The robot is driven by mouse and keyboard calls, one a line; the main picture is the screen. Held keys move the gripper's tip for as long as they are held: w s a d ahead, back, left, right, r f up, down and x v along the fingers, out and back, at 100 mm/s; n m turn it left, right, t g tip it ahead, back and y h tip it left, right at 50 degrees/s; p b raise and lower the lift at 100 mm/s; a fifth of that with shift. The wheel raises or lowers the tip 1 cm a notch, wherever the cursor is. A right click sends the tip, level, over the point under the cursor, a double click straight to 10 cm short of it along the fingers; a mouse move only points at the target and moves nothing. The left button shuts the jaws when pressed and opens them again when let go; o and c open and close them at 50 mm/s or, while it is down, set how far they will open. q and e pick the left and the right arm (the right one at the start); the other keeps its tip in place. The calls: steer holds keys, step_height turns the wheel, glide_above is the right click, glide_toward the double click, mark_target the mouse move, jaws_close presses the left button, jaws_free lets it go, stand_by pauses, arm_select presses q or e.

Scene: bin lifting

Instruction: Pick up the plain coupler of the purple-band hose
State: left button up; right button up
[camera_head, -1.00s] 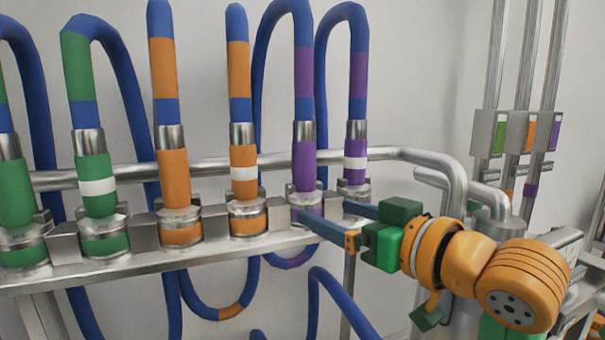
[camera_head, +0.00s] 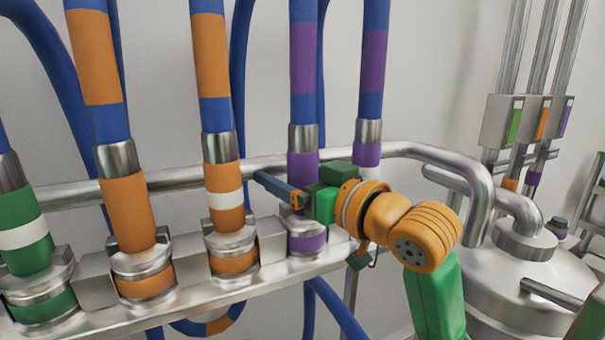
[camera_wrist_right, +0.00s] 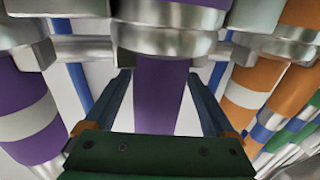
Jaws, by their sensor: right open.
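The plain purple coupler (camera_head: 303,166) stands upright in its metal socket on the rail, under a blue hose with a purple band (camera_head: 303,57). In the right wrist view this coupler (camera_wrist_right: 160,97) lies between the two fingers of my right gripper (camera_wrist_right: 158,76), with gaps at both sides. My right gripper (camera_head: 281,183) is open around it; in the head view one finger passes in front and the other is hidden. The white-striped purple coupler (camera_wrist_right: 30,115) is at the left in the wrist view; in the head view it is partly hidden behind my gripper. My left gripper is out of view.
An orange coupler with a white stripe (camera_head: 226,198) stands close left of my fingertip. A plain orange coupler (camera_head: 128,212) and a striped green coupler (camera_head: 22,232) stand farther left. A metal pipe (camera_head: 400,148) runs behind; a metal tank (camera_head: 510,290) is at the right.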

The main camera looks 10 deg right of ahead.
steer(key=shift+w+f, duration=0.2)
steer(key=shift+w, duration=0.3)
steer(key=shift+s+r, duration=0.15)
steer(key=shift+s, duration=0.2)
steer(key=c, duration=1)
jaws_close()
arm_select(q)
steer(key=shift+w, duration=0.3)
arm_select(e)
steer(key=shift+w, duration=0.1)
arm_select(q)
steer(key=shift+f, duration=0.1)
